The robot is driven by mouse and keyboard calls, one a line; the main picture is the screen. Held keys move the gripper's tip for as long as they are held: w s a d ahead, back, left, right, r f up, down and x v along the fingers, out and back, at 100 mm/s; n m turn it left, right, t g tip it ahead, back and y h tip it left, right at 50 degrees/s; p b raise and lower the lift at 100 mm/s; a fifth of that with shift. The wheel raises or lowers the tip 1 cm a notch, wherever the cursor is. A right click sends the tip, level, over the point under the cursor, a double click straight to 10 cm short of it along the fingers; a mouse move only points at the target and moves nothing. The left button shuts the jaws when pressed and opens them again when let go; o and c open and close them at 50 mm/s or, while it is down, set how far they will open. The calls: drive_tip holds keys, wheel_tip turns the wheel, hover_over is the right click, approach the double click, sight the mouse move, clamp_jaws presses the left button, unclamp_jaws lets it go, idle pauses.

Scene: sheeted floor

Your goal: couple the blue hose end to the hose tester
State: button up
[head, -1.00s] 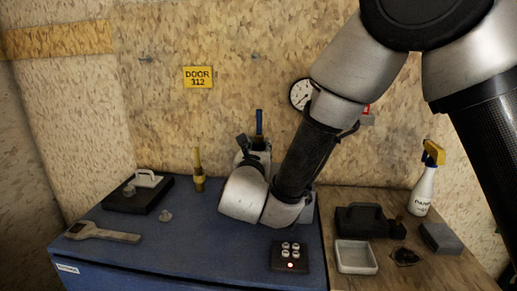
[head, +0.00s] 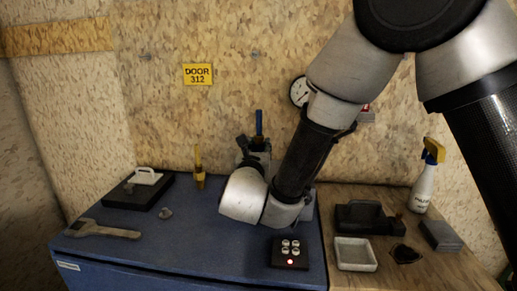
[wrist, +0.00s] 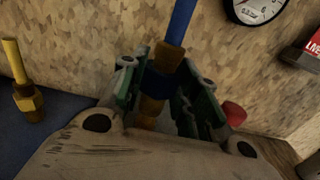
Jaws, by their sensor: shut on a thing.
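The blue hose end shows in the wrist view (wrist: 160,85) as a blue hose with a blue collar and brass fitting. It also shows in the head view (head: 259,123) as an upright blue piece above my gripper. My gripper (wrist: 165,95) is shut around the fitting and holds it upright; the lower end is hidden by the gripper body. In the head view my gripper (head: 254,148) is partly behind my wrist. A round dial gauge (head: 298,91) is on the wall behind my arm. I cannot tell whether it belongs to the hose tester, and no coupling port shows clearly.
A yellow hose end (head: 199,168) stands on the blue bench (head: 185,240), left of my gripper. A red knob (wrist: 234,113) is right of the jaws. A wrench (head: 103,230), a button box (head: 290,252), a white tray (head: 355,254) and a spray bottle (head: 425,185) stand around.

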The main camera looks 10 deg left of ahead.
drive_tip(key=shift+f, duration=0.95)
drive_tip(key=o, duration=1.1)
drive_tip(key=shift+s, duration=0.1)
